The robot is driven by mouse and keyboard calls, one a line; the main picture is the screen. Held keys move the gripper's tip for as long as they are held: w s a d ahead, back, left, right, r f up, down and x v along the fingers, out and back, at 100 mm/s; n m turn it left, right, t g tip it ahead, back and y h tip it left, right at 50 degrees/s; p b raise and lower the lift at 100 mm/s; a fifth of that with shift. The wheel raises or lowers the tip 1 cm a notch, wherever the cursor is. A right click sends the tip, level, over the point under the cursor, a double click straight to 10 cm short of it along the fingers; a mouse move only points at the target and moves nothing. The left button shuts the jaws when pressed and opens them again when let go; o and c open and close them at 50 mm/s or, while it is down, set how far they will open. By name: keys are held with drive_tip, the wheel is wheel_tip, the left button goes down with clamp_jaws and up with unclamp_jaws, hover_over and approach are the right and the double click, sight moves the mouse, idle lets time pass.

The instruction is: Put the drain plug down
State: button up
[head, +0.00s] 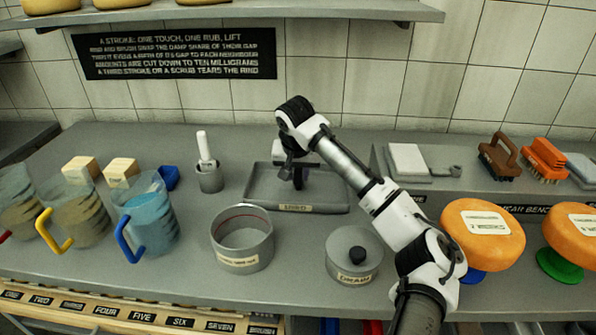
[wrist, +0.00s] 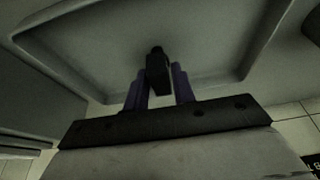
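My gripper (head: 298,180) points down over the shallow grey tray (head: 262,203), which has a label on its front edge. In the wrist view, a small black piece (wrist: 158,75) sits between the two dark purple fingers, and the tray floor (wrist: 100,45) is beyond it. The fingers look shut on this piece; I cannot tell for sure that it is the drain plug.
An open round pot (head: 243,257) stands left of the drain vessel. Jugs (head: 150,222) and a white-handled tool in a cup (head: 209,178) are to the left. Orange cheese wheels (head: 482,236) and brushes (head: 545,160) are to the right. A shelf (head: 330,10) hangs above.

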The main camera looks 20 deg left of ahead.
drive_tip(key=shift+o, duration=1.4)
drive_tip(key=shift+r, duration=0.1)
drive_tip(key=b+v, duration=0.2)
drive_tip(key=v, duration=1)
